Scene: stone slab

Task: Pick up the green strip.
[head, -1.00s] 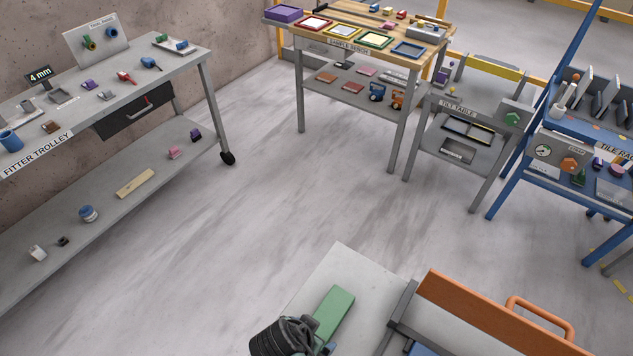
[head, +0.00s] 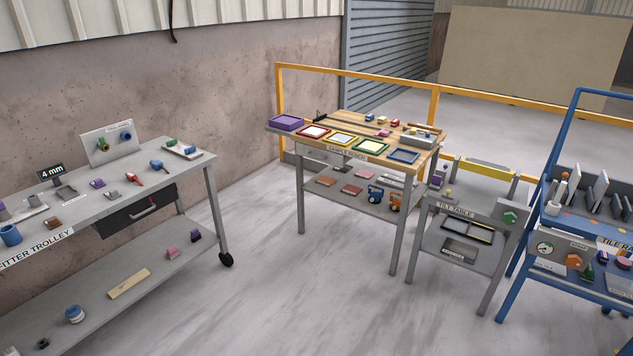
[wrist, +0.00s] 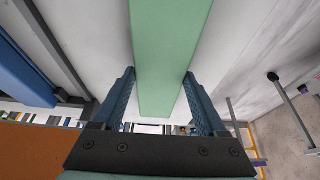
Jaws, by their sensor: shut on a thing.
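The green strip (wrist: 170,50) is a long flat pale-green bar in the wrist view, running from the top edge down between the fingers. My gripper (wrist: 159,75) has its two blue ribbed fingers on either side of the strip and is shut on it. The strip's far end is cut off by the top of the picture. A pale surface (wrist: 95,35) lies behind the strip; I cannot tell whether the strip touches it. Neither my gripper nor the strip shows in the head view now.
In the wrist view, a blue piece (wrist: 22,72) and a dark bar (wrist: 58,50) lie left, with an orange panel (wrist: 25,145) below. The head view shows the fitter trolley (head: 200,190), sample bench (head: 435,150), tilt table (head: 490,210) and blue tile rack (head: 515,290), with open floor between.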

